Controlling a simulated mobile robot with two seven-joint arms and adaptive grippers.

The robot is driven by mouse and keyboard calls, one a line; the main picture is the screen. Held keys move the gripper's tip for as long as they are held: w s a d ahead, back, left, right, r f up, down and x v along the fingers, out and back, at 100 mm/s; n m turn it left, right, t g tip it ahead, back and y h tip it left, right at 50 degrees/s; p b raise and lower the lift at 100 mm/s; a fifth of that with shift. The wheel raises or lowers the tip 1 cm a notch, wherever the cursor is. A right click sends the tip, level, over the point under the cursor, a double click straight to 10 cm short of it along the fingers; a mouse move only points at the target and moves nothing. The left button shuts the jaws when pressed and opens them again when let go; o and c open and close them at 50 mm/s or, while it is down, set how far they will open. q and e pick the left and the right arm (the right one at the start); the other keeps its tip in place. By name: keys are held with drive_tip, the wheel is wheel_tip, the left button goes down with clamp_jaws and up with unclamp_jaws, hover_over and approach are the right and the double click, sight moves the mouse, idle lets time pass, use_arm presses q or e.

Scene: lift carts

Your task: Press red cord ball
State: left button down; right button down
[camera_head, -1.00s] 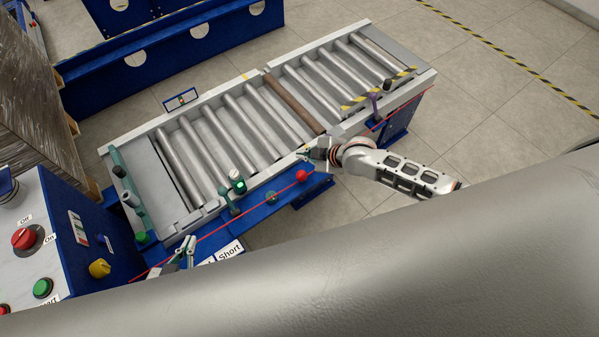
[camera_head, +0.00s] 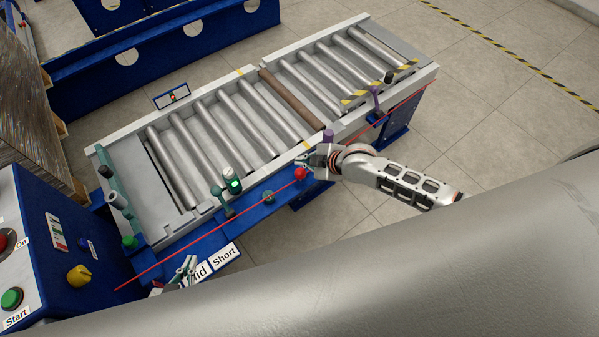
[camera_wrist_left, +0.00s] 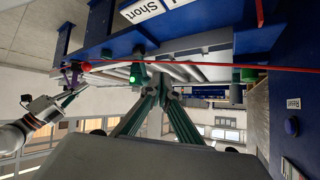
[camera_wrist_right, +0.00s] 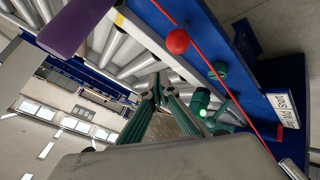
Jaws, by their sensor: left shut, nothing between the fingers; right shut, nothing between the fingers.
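The red ball (camera_head: 300,173) sits on a taut red cord (camera_head: 210,232) along the near side of the roller conveyor. My right gripper (camera_head: 308,161) is shut and empty, close beside the ball in the head view; I cannot tell whether they touch there. In the right wrist view the ball (camera_wrist_right: 178,41) stands above and right of the shut fingertips (camera_wrist_right: 153,88), with a visible gap. My left gripper (camera_head: 189,265) is shut and empty near the cord's left part. The left wrist view shows the ball (camera_wrist_left: 86,67) left of the left fingertips (camera_wrist_left: 160,85).
A green-lit sensor (camera_head: 233,186) on a bracket stands left of the ball. A purple post (camera_head: 328,136) is close to my right gripper. A control box with a yellow knob (camera_head: 79,275) is at the left. Open floor (camera_head: 490,120) lies to the right.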

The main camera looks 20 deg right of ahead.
sight(302, 172)
wheel_tip(302, 172, down, 2)
drive_tip(key=shift+f+b, duration=0.2)
drive_tip(key=shift+b, duration=0.1)
drive_tip(key=shift+f, duration=0.15)
use_arm(q)
drive_tip(key=shift+w+a+r, duration=0.1)
drive_tip(key=shift+w+a, duration=0.15)
drive_tip(key=shift+w, duration=0.4)
drive_tip(key=shift+s+d, duration=0.1)
drive_tip(key=shift+s, duration=0.05)
drive_tip(key=shift+f, duration=0.25)
use_arm(e)
drive_tip(key=shift+f, duration=0.1)
drive_tip(key=shift+f, duration=0.35)
use_arm(q)
drive_tip(key=shift+s+f, duration=0.1)
drive_tip(key=shift+f, duration=0.05)
